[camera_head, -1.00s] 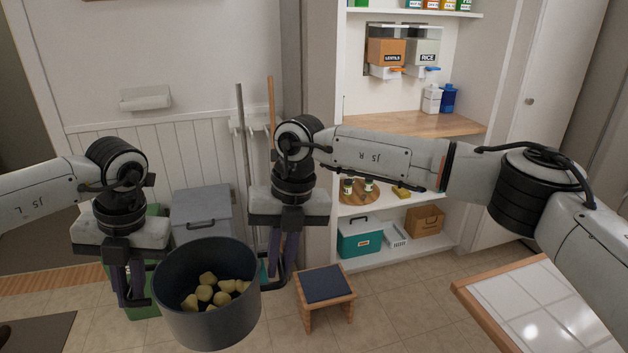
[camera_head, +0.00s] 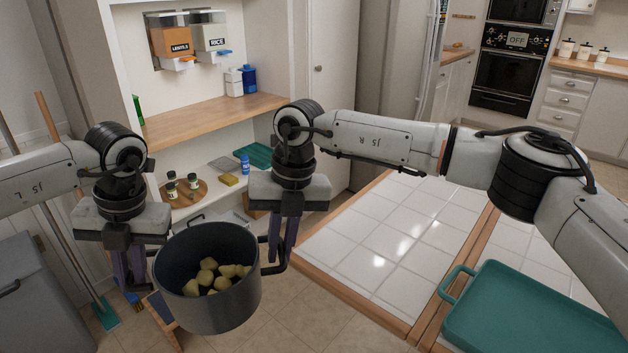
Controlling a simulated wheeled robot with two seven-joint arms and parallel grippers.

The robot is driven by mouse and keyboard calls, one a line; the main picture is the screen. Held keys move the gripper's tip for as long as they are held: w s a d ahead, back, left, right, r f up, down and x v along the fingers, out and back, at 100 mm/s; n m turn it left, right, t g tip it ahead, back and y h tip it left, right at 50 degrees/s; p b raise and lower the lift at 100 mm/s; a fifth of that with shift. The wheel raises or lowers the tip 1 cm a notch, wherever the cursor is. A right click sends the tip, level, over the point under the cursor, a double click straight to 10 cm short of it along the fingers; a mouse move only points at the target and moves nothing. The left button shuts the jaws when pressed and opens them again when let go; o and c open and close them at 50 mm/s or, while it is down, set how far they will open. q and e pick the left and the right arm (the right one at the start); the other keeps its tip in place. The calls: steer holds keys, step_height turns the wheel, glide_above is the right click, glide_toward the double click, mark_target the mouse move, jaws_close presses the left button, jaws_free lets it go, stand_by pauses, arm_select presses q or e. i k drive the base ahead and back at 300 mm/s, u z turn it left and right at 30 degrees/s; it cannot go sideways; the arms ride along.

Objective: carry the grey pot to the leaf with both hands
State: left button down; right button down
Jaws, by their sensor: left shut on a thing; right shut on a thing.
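The grey pot (camera_head: 208,302) hangs upright above the floor in front of me, with several pale yellow chunks (camera_head: 212,275) that look like potatoes inside. My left gripper (camera_head: 136,282) is shut on the pot's left side. My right gripper (camera_head: 276,255) is shut on the dark handle at the pot's right side. The fingertips are partly hidden by the pot. I cannot make out the leaf for certain in this view.
A white-tiled counter with wooden edging (camera_head: 370,235) lies to the right of the pot, with a teal tray (camera_head: 530,315) on it. Pantry shelves (camera_head: 215,120) stand behind. A small stool (camera_head: 163,318) is partly hidden below the pot. Wall ovens (camera_head: 505,68) are at the back right.

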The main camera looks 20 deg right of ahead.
mark_target(410, 218)
steer(key=z, duration=0.25)
steer(key=i, duration=1.15)
steer(key=z, duration=1.5)
